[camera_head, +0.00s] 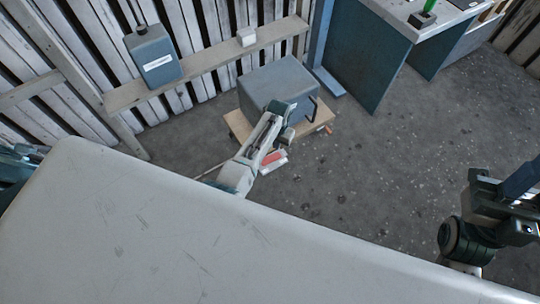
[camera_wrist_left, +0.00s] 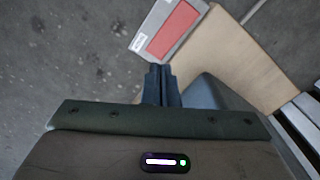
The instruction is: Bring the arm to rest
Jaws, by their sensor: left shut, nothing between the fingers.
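My left gripper (camera_head: 291,118) is over the front edge of the wooden board, close to the grey housing (camera_head: 278,82). In the left wrist view its two dark fingers (camera_wrist_left: 161,84) are together, with nothing between them. The housing sits on the board (camera_head: 238,123); its side shows partly in the wrist view (camera_wrist_left: 212,92), beside the fingers. I cannot tell whether the gripper touches it. My right arm (camera_head: 470,240) is at the right edge, and its fingertips cannot be made out.
A grey flat thing with a red panel (camera_wrist_left: 172,30) lies beside the board (camera_wrist_left: 235,55). A workbench (camera_head: 400,20) stands back right. Floor at centre right is clear.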

